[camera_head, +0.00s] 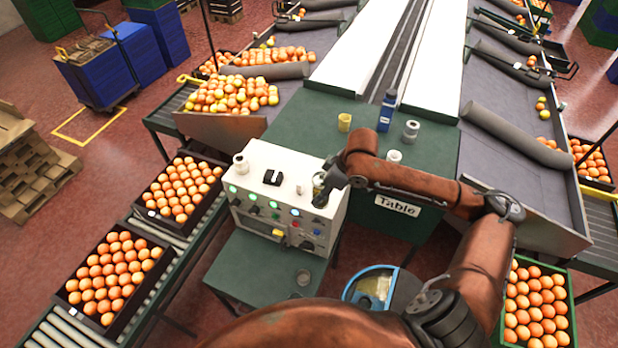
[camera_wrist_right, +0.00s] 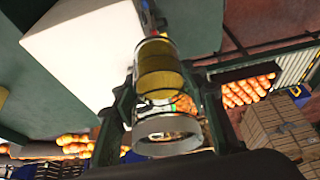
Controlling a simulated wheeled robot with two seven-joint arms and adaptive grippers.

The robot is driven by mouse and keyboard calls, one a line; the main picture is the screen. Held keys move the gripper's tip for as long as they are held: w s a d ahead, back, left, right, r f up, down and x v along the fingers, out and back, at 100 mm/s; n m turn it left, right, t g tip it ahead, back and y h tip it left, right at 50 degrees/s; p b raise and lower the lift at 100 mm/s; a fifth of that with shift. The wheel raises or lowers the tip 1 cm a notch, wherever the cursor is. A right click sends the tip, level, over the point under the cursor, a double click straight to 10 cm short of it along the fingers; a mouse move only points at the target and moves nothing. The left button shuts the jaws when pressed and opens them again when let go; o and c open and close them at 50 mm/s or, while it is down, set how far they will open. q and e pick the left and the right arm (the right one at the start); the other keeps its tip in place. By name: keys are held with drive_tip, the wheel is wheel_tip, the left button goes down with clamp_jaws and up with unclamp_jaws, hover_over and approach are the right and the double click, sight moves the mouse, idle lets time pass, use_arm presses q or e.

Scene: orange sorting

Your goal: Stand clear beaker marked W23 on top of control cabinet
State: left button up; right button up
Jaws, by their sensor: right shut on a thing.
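The control cabinet (camera_head: 262,158) is a white box with lit buttons and knobs on its sloped front. My right gripper (camera_head: 322,187) is over the right end of its top, shut on a clear beaker (camera_head: 318,180). In the right wrist view the beaker (camera_wrist_right: 158,85) sits between the fingers of the right gripper (camera_wrist_right: 165,100), with a yellowish band and a grey ring at its near end. Its marking is not readable. The cabinet's white face (camera_wrist_right: 85,55) shows beside it. I cannot tell whether the beaker touches the cabinet. My left gripper is not in view.
A white jar (camera_head: 240,164) and a black block (camera_head: 272,177) stand on the cabinet. On the green table (camera_head: 300,120) behind are a yellow cup (camera_head: 344,122), blue bottle (camera_head: 387,110), grey jar (camera_head: 411,130) and white jar (camera_head: 394,157). Orange crates (camera_head: 113,275) line the left conveyor.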

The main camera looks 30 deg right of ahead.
drive_tip(key=w+d+f, duration=0.2)
drive_tip(key=w+f, duration=0.1)
drive_tip(key=w+d+f+p, duration=0.1)
drive_tip(key=w+d+f, duration=0.1)
drive_tip(key=w, duration=0.1)
drive_tip(key=w+d+f+p, duration=0.1)
drive_tip(key=w+d+f, duration=0.1)
drive_tip(key=w+f, duration=0.1)
drive_tip(key=shift+w+d+f, duration=0.2)
drive_tip(key=shift+d+f, duration=0.05)
drive_tip(key=shift+f, duration=0.05)
drive_tip(key=shift+w+d+f+p, duration=0.1)
drive_tip(key=shift+f+p, duration=0.2)
wheel_tip(320, 180, down, 2)
drive_tip(key=shift+f+p, duration=0.1)
drive_tip(key=shift+p, duration=0.5)
drive_tip(key=shift+f, duration=0.3)
drive_tip(key=o, duration=1.4)
drive_tip(key=shift+f, duration=0.15)
